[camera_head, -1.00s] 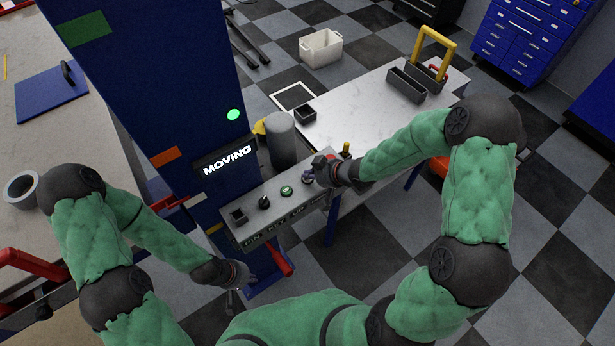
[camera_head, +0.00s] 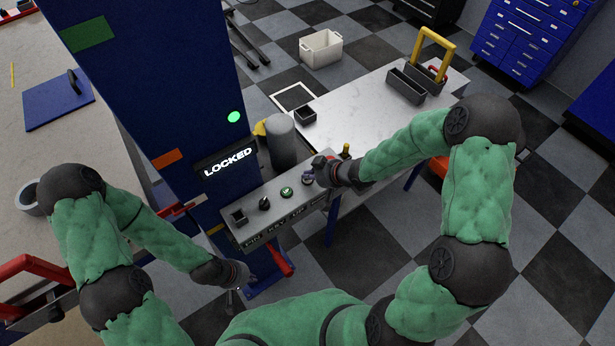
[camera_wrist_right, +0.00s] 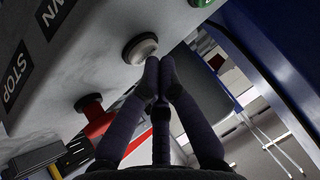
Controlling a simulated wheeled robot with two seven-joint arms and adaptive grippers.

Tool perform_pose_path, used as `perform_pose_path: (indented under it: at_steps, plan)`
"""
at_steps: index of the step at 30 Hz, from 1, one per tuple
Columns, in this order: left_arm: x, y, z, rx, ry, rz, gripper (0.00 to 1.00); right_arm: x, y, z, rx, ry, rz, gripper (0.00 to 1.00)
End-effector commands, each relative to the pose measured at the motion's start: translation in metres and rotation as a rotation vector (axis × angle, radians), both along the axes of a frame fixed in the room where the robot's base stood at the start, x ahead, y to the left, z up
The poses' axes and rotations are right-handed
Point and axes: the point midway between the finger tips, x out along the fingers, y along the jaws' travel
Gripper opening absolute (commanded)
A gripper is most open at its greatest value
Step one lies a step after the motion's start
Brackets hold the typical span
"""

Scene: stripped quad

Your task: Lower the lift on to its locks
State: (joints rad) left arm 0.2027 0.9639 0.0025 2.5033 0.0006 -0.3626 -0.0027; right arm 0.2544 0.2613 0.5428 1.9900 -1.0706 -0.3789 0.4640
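The lift's blue column (camera_head: 150,70) carries a display (camera_head: 227,160) that reads LOCKED, with a lit green lamp (camera_head: 234,117) above it. A grey control panel (camera_head: 275,212) in front of it has a black knob (camera_head: 264,203), a green button (camera_head: 286,192) and further controls. In the right wrist view, my right gripper (camera_wrist_right: 161,62) has its fingertips together, close beside a pale round button (camera_wrist_right: 140,48); contact is unclear. It also shows at the panel's right end in the head view (camera_head: 314,174). My left gripper (camera_head: 238,284) hangs low near a red lever (camera_head: 280,262); its fingers are too small to judge.
A metal table (camera_head: 350,122) with small black bins stands behind the panel. A grey cylinder (camera_head: 282,140) stands behind the panel. A workbench (camera_head: 50,140) with a tape roll (camera_head: 27,198) is at left. Checkered floor lies open at right.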

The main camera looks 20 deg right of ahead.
Motion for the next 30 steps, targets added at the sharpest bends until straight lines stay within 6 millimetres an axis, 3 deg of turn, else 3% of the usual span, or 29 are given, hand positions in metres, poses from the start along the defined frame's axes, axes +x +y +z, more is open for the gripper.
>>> perform_pose_path:
  at_steps: [5,17,30]
  plan:
    - [0.000,0.000,0.011,0.000,0.000,0.000,0.00,0.000,0.000,0.010,0.000,-0.001,0.000,0.00]
    - [0.000,0.000,0.012,0.000,0.000,0.000,0.00,0.000,0.000,0.011,0.001,-0.002,-0.001,0.00]
    - [0.000,0.000,0.047,0.000,0.000,0.000,0.00,0.000,0.000,0.045,0.001,-0.001,-0.002,0.00]
